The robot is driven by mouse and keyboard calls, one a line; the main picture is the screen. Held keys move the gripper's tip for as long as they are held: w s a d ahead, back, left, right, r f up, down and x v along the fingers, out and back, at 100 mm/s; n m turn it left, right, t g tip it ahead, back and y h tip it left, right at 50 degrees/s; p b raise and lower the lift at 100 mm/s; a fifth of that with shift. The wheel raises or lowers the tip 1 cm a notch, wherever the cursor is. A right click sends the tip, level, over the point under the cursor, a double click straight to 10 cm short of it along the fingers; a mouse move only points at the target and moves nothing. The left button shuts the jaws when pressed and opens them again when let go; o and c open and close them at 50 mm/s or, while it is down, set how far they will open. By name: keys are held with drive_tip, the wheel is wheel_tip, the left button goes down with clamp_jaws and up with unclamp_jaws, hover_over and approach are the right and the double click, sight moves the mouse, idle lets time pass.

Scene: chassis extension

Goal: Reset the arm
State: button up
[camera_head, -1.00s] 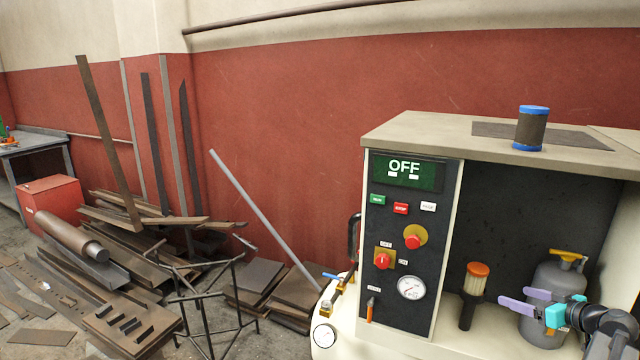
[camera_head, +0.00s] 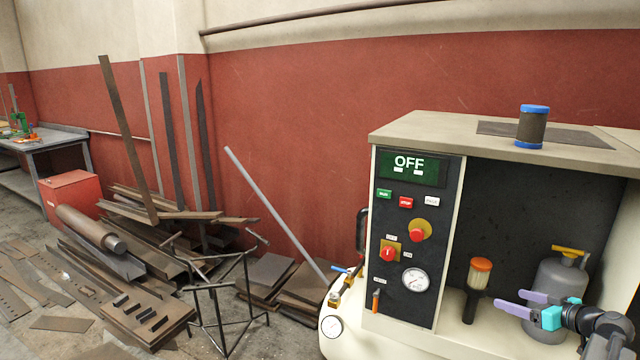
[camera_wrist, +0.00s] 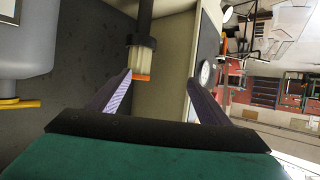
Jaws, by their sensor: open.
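My gripper (camera_head: 516,303) is at the lower right of the head view, in front of the open bay of the cream machine (camera_head: 390,138). Its two purple fingers are apart with nothing between them. In the wrist view my gripper (camera_wrist: 160,95) shows both fingers spread, the picture upside down. A filter with an orange cap (camera_head: 481,265) stands in the bay to the left of the fingers; it also shows beyond the fingers in the wrist view (camera_wrist: 141,55). A grey canister with a yellow handle (camera_head: 558,285) stands behind my gripper, which partly hides it.
The control panel (camera_head: 405,240) reads OFF, with buttons, red knobs and a gauge. A blue-ended cylinder (camera_head: 531,128) stands on the machine top. Metal scrap (camera_head: 140,255) and a wire stand (camera_head: 225,290) clutter the floor at left. A red box (camera_head: 70,190) and workbench (camera_head: 50,140) stand farther left.

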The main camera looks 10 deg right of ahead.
drive_tip(key=w+a+f+n+g+y, duration=0.1)
drive_tip(key=w+a+f+y, duration=0.1)
drive_tip(key=w+a+f, duration=0.4)
drive_tip(key=w+a+f+n+g+y, duration=0.1)
drive_tip(key=a+f, duration=0.2)
drive_tip(key=a, duration=0.6)
drive_tip(key=w+a+f+n+g+y, duration=0.1)
drive_tip(key=w+a+f+y, duration=0.1)
drive_tip(key=w+a+f, duration=0.4)
drive_tip(key=s+a+f+n+g+y, duration=0.1)
drive_tip(key=s+a+f+g, duration=0.2)
drive_tip(key=a+f, duration=0.6)
drive_tip(key=s+a+f+n+g, duration=0.1)
drive_tip(key=s+a+f+g, duration=0.3)
drive_tip(key=a, duration=1)
drive_tip(key=s+a+f+g+h, duration=0.2)
drive_tip(key=s+a+f+g, duration=0.4)
drive_tip(key=s+a+f, duration=1.2)
drive_tip(key=s+d+f+m+g+h, duration=0.1)
drive_tip(key=s+d+f+g+h, duration=0.15)
drive_tip(key=s, duration=0.85)
drive_tip(key=s+d+m+h, duration=0.3)
drive_tip(key=s+d+m, duration=0.1)
drive_tip(key=d, duration=0.3)
drive_tip(key=shift+s+f+m, duration=0.2)
drive_tip(key=shift+s+m, duration=0.15)
drive_tip(key=shift+m, duration=0.45)
drive_tip(key=shift+h, duration=0.25)
drive_tip(key=shift+c, duration=0.5)
